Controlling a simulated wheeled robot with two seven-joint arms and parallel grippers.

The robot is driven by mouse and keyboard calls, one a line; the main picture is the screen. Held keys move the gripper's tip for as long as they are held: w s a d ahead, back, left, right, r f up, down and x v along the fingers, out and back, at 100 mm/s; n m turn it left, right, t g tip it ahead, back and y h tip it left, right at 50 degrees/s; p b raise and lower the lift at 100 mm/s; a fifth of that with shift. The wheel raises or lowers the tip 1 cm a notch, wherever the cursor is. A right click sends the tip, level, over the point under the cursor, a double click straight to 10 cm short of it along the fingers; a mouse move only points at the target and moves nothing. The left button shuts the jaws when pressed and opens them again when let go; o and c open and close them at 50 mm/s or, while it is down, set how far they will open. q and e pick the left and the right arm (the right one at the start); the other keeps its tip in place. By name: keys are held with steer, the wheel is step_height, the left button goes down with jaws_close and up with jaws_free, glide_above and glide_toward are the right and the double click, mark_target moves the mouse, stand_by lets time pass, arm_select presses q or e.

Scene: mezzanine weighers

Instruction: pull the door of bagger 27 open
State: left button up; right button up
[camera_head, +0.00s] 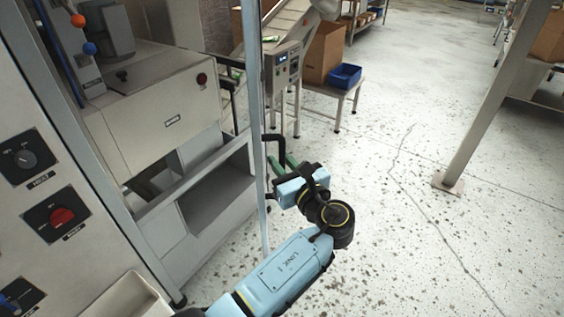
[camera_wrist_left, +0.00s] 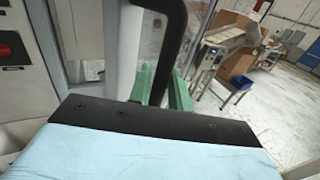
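The bagger is the pale machine (camera_head: 150,112) at the left in the head view. No number 27 is readable on it. A tall grey door-frame upright (camera_head: 254,90) stands at its right side, with a black bar handle (camera_head: 282,146) on it. My left gripper (camera_head: 282,161) reaches the handle from the front right. In the left wrist view the handle (camera_wrist_left: 172,45) runs down between the green fingers of my left gripper (camera_wrist_left: 163,88), which sit close on both sides of it. Whether the door stands slightly ajar I cannot tell. My right gripper is out of view.
A control panel with knobs (camera_head: 62,216) is at the left. A small table with a blue bin (camera_head: 345,76) and a cardboard box (camera_head: 323,52) stands behind. A slanted post (camera_head: 490,100) rises at the right. The speckled floor between is clear.

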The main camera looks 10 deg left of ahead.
arm_select(q)
steer(key=shift+s+d+r+p, duration=0.1)
steer(key=shift+s+d+p, duration=0.25)
steer(key=shift+s, duration=0.1)
steer(key=p+v, duration=0.3)
steer(key=v, duration=0.8)
